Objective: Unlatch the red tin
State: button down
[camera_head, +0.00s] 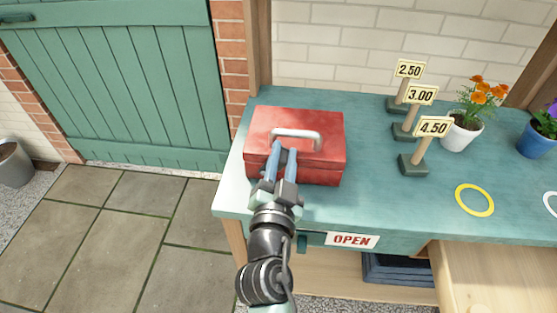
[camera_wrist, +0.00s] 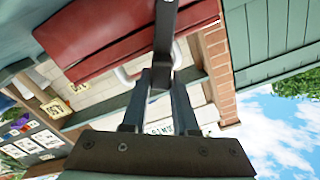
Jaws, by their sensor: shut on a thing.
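The red tin (camera_head: 320,165) stands with its lid down at the left end of the green counter. A pale handle (camera_head: 297,133) arches over its lid. My gripper (camera_head: 284,150) reaches over the tin's front edge, with its fingertips close below the handle in the head view. In the wrist view, the tin (camera_wrist: 100,38) fills the upper left, and a dark grey metal strip, seemingly the latch (camera_wrist: 166,30), runs down between my fingertips (camera_wrist: 160,75). My gripper is shut on this strip. In the head view my fingers hide the latch.
Price signs on dark stands (camera_head: 413,165) stand right of the tin on the counter (camera_head: 375,205). A yellow ring (camera_head: 474,200) and potted flowers (camera_head: 462,133) are farther right. An OPEN sign (camera_head: 351,240) hangs on the counter's front.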

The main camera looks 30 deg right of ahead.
jog(key=shift+f, duration=0.1)
dwell(0.3)
jog(key=c, duration=0.7)
grip_release()
jog(key=shift+b+v, duration=2.05)
jog(key=shift+v, duration=4.45)
